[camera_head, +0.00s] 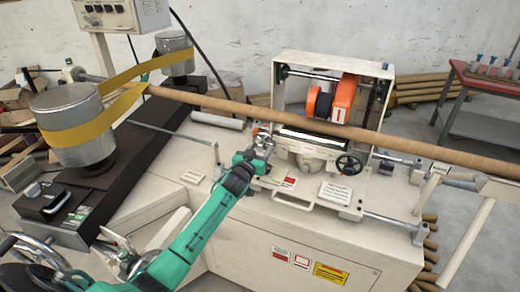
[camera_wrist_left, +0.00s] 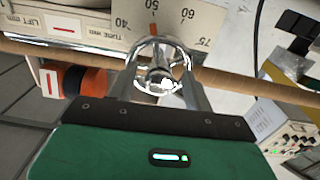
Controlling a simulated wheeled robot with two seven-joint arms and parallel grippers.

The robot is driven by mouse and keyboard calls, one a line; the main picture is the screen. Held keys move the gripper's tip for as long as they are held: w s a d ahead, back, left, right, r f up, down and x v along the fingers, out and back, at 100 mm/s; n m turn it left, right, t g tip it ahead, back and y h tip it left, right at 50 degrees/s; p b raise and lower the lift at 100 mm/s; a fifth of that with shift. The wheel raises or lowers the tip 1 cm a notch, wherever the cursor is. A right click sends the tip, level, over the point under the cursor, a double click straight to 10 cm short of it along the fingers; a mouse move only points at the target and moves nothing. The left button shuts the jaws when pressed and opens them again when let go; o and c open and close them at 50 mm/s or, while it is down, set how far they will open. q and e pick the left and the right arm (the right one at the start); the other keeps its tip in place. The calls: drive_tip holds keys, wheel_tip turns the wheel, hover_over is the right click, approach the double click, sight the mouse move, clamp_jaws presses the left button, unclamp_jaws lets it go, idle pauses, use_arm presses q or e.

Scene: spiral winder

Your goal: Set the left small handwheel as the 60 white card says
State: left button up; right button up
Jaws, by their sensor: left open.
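The left small handwheel (camera_wrist_left: 162,62) is a chrome ring with a hub, in the middle of the left wrist view. Behind it is a pale scale plate (camera_wrist_left: 193,14) with 40, 50, 60 and 75; an orange mark (camera_wrist_left: 153,29) stands near 50. My left gripper (camera_head: 262,146) is at the front left of the open-fronted housing; it also shows in the left wrist view (camera_wrist_left: 160,75). Its open fingers lie on either side of the chrome wheel; contact is unclear. White cards (camera_head: 335,192) lie on the machine front, too small to read. My right gripper is out of view.
A long brown tube (camera_head: 430,150) crosses the machine just beyond my left gripper. A dark handwheel (camera_head: 349,165) sits to the right. The white housing (camera_head: 279,90) holds an orange unit (camera_head: 343,97). Yellow belt (camera_head: 80,132) and metal drums stand left.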

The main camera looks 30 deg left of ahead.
use_arm(q)
drive_tip(key=shift+w, duration=0.15)
drive_tip(key=c, duration=1)
drive_tip(key=shift+o, duration=0.2)
drive_tip(key=shift+m, duration=1.2)
drive_tip(key=m, duration=0.5)
drive_tip(key=shift+a, duration=0.1)
drive_tip(key=shift+m, duration=0.3)
